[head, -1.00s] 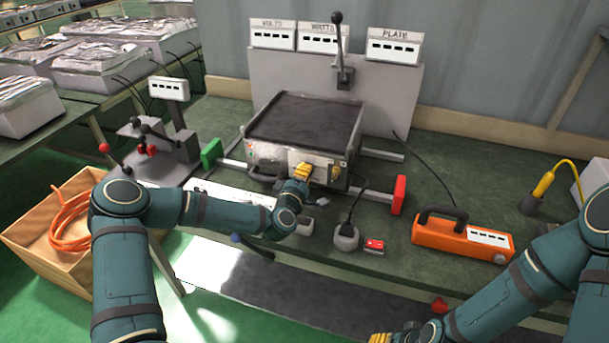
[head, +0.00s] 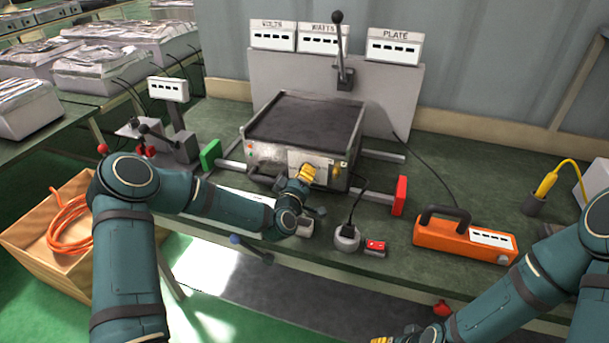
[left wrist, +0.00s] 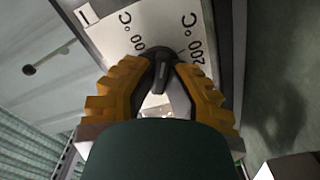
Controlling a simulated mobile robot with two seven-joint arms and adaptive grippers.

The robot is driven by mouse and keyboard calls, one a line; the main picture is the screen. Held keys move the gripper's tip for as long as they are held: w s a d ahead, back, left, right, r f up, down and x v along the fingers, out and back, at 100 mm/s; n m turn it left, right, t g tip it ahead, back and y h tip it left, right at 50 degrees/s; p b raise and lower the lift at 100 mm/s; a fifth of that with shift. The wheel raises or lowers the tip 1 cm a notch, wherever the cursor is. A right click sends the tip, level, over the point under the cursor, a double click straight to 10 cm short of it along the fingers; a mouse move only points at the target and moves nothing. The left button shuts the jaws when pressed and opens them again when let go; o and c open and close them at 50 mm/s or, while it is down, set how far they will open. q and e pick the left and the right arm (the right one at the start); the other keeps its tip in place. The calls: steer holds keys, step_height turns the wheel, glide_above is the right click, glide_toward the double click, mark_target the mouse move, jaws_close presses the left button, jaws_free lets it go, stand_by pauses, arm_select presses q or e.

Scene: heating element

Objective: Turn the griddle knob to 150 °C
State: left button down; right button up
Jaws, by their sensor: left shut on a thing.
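The griddle (head: 305,122) stands on the green bench, with a dark flat plate on top and a front panel facing me. My left gripper (head: 307,173) is at that front panel. In the left wrist view, the yellow fingers of my left gripper (left wrist: 160,88) are shut on the black knob (left wrist: 160,70). The white dial plate (left wrist: 130,30) behind it carries °C marks; one reads 200 °C and another is partly hidden by a finger. The knob's exact setting cannot be read. My right gripper (head: 385,340) shows only in part at the bottom edge of the head view.
Left and right of the griddle are a green block (head: 210,154) and a red block (head: 400,195) on rails. A plug and socket (head: 347,237), a small red switch (head: 375,247) and an orange meter (head: 464,240) stand in front and to the right. Display boxes (head: 323,38) stand behind.

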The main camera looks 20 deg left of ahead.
arm_select(q)
steer(key=shift+r, duration=0.1)
steer(key=c, duration=1)
jaws_free()
steer(key=s, duration=1.2)
steer(key=shift+a, duration=0.15)
